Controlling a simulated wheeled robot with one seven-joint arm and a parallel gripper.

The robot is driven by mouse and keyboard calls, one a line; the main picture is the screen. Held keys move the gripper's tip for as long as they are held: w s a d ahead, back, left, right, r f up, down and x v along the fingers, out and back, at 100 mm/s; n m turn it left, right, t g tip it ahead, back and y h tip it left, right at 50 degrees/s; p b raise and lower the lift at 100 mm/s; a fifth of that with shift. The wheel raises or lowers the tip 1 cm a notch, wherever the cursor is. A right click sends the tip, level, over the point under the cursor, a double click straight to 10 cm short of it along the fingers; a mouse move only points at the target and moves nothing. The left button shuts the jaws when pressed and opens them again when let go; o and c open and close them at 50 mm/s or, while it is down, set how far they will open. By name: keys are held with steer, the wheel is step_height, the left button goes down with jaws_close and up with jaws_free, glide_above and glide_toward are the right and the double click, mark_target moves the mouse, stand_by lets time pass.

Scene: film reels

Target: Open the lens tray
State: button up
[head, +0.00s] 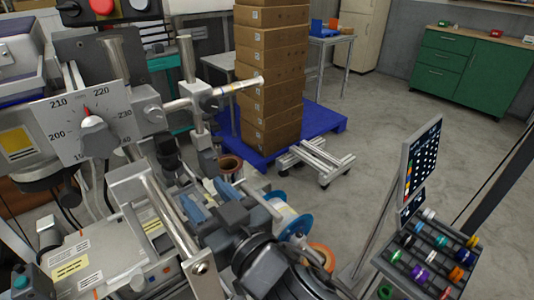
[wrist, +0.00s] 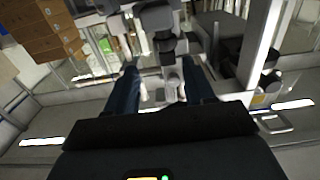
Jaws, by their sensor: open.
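My gripper (head: 212,190) is in the lower middle of the head view, its two blue fingers apart and pointing toward the machine. In the wrist view my gripper (wrist: 161,70) shows as two dark blue fingers spread wide, with nothing held between them. Beyond and between the fingertips is a dark and pale grey part of the machine (wrist: 166,45); I cannot tell whether the fingers touch it. I cannot make out the lens tray for certain in either view. My wrist hides part of the machine's lower right.
A machine with a dial plate (head: 88,122) and metal bars fills the left. Stacked cardboard boxes (head: 270,75) stand on a blue pallet (head: 325,120). A rack of coloured spools (head: 425,258) stands at lower right. A green cabinet (head: 470,70) is behind, with open floor before it.

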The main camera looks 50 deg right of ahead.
steer(key=s+d+r+p, duration=0.3)
steer(key=s+d+r, duration=0.2)
steer(key=d, duration=0.4)
steer(key=shift+s+d+r, duration=0.15)
steer(key=shift+s+r, duration=0.1)
steer(key=shift+r, duration=0.35)
steer(key=s+a+f+g+y, duration=0.1)
steer(key=s+a+f, duration=0.2)
steer(key=s, duration=0.5)
steer(key=s+a+f+n+g+y, duration=0.1)
steer(key=s+a+f, duration=0.2)
steer(key=s, duration=0.5)
steer(key=s+a+f+n+y, duration=0.1)
steer(key=s+a+f, duration=0.2)
steer(key=s, duration=0.5)
steer(key=shift+f+g, duration=0.4)
